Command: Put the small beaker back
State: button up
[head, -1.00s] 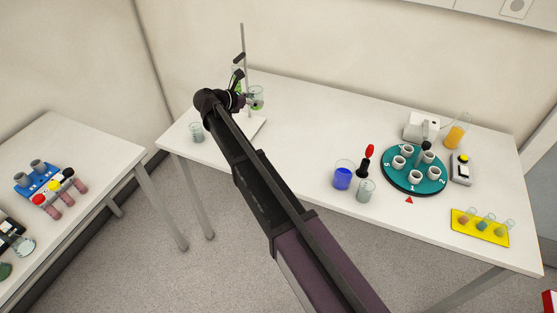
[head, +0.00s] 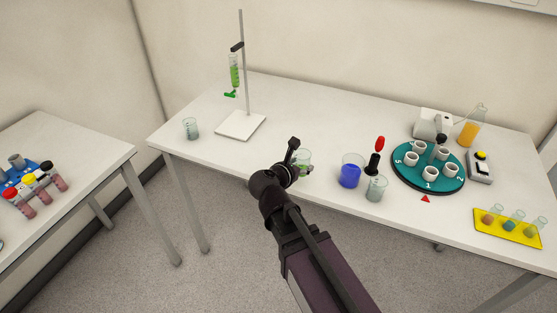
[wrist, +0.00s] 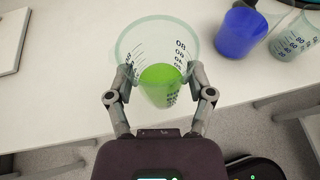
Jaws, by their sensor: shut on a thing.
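My gripper (wrist: 162,88) is shut on a small clear beaker (wrist: 150,46) with green liquid in it and dark graduation marks. The beaker is upright between the two fingers, near the front edge of the table. In the head view the beaker (head: 304,158) shows partly behind my gripper (head: 297,170). I cannot tell whether its base touches the table. To its right stand a beaker of blue liquid (head: 349,175) and a clear beaker (head: 376,189); both show in the wrist view.
The burette stand (head: 240,125) with green liquid in its tube and another clear beaker (head: 190,129) stand at left. A red-topped dropper (head: 374,163), teal carousel (head: 428,180), flask (head: 468,133) and yellow rack (head: 507,233) are at right.

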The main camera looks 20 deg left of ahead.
jog(key=shift+s+d, duration=0.1)
dwell(0.3)
jog(key=b, duration=0.2)
send_over(277, 155)
jog(key=shift+f, duration=0.8)
jog(key=shift+s, duration=0.1)
jog(key=shift+f, duration=0.1)
jog(key=shift+f+b, duration=1.55)
jog(key=shift+f, duration=0.15)
jog(key=shift+f, duration=0.15)
jog(key=o, duration=1.1)
jog(key=shift+o, duration=0.2)
jog(key=shift+r, duration=0.25)
